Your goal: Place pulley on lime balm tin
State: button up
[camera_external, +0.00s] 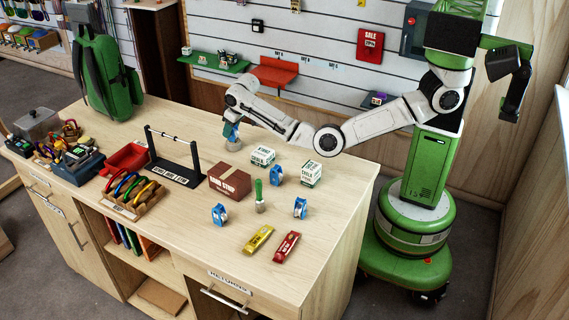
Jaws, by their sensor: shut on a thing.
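My gripper (231,127) is at the back middle of the counter, pointing down. It is shut on a small blue thing (231,134) that looks like a pulley, largely hidden by the fingers. Just below it is a small pale round thing (235,146), which may be a tin; I cannot tell its label or lime colour, or whether the blue thing touches it. Other blue pulleys stand on the counter: one right of the brown box (277,175), one in front of the box (219,214) and one further right (300,207).
White-and-green boxes (311,173) (262,158), a brown box (230,181) and a green-handled brush (259,196) stand nearby. Yellow (258,240) and red (286,246) bars lie in front. A black stand (174,160) and carabiner rack (135,197) are left. The counter's right end is clear.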

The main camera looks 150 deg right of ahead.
jog(key=shift+f, duration=0.25)
jog(key=o, duration=1.1)
jog(key=shift+f, duration=0.1)
jog(key=v, duration=1.2)
jog(key=shift+b, duration=0.35)
